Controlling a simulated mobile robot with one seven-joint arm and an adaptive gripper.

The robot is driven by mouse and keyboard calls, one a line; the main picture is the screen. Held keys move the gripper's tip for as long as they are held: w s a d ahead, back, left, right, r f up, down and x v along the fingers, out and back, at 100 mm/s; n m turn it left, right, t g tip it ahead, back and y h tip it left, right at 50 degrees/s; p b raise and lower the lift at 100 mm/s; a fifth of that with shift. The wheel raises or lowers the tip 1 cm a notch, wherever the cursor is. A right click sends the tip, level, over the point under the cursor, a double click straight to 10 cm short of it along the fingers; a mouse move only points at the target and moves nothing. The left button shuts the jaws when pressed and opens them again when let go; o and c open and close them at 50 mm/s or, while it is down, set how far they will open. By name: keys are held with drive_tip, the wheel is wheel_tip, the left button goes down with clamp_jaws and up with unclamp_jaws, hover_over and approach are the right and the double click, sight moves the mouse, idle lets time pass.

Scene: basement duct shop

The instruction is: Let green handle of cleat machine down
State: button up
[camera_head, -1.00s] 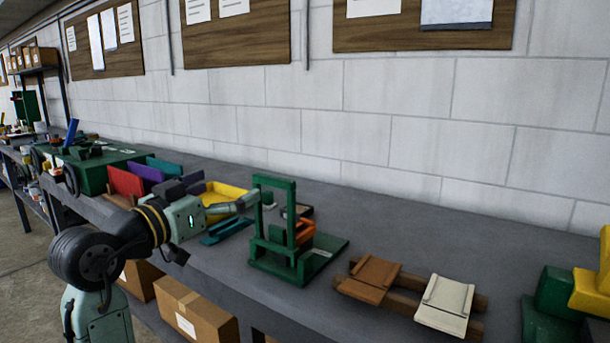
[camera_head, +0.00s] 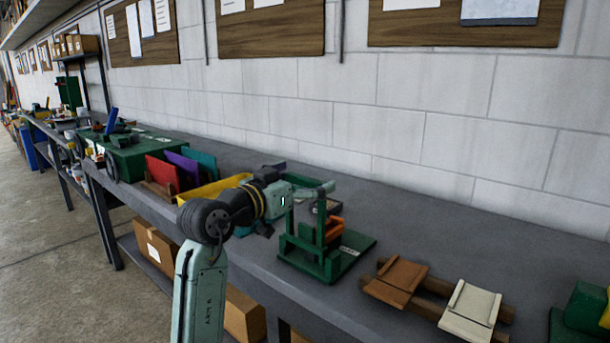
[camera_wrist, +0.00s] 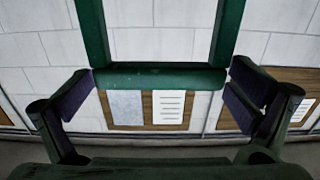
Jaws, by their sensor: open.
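The cleat machine (camera_head: 352,254) stands on the bench, a green base and frame with an orange part (camera_head: 334,228) in it. Its green handle is a raised upright frame with a crossbar at the top (camera_head: 326,187). In the wrist view the handle's crossbar (camera_wrist: 160,77) runs across the picture between my two fingers, with its two side bars rising from it. My gripper (camera_head: 306,191) is at the top of the handle and open, one finger near each end of the crossbar. Whether the fingers touch the bar cannot be told. My gripper partly hides the handle in the head view.
A brown piece (camera_head: 396,280) and a cream piece (camera_head: 470,308) lie on wooden bars to the right. Colored panels (camera_head: 182,169), a yellow tray (camera_head: 213,188) and a green machine (camera_head: 130,158) are to the left. Bare bench (camera_head: 450,235) lies behind and right of the cleat machine.

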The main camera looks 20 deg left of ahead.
drive_tip(key=shift+c, duration=0.5)
drive_tip(key=c, duration=1.4)
